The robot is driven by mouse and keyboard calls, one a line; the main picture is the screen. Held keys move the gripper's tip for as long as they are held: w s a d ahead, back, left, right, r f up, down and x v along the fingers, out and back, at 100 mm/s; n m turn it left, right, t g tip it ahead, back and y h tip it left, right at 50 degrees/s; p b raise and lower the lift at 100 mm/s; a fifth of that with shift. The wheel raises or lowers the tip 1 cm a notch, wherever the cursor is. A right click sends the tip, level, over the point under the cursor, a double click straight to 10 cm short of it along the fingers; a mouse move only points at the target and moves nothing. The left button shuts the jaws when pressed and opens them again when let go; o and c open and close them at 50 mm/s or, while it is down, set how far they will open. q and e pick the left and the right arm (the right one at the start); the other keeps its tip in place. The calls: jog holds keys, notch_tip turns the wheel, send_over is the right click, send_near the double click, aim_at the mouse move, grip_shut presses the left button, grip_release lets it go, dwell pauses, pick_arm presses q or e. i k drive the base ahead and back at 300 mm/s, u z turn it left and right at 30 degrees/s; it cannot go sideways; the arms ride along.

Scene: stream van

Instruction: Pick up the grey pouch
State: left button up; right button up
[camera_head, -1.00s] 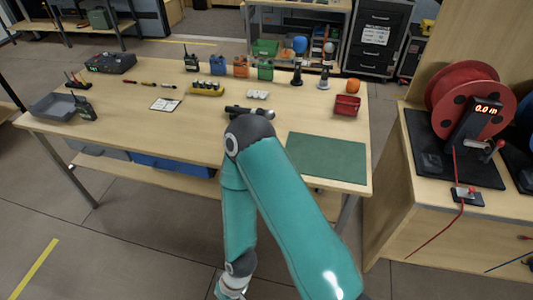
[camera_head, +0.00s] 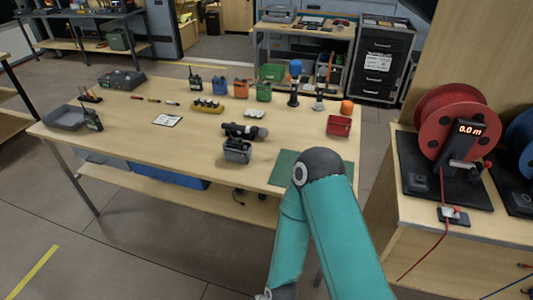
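A small grey pouch (camera_head: 237,152) stands near the front edge of the wooden table, left of the green mat (camera_head: 284,167). Dark items show at its top. It stands just in front of a black cylindrical device (camera_head: 243,131). My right arm comes in from the bottom right; its elbow is over the mat and its forearm points down past the table's front. Only a bit of the wrist shows at the bottom edge, so the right gripper is out of view, well below the pouch in the picture. My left arm and gripper are not in view.
Blue (camera_head: 218,88), orange (camera_head: 241,90) and green (camera_head: 263,92) pouches stand at the table's back. A red cable reel (camera_head: 450,115) stands on the right bench. Bare tabletop lies left of the pouch.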

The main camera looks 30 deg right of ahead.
aim_at(239, 157)
jog(key=z, duration=0.55)
jog(key=i, duration=1)
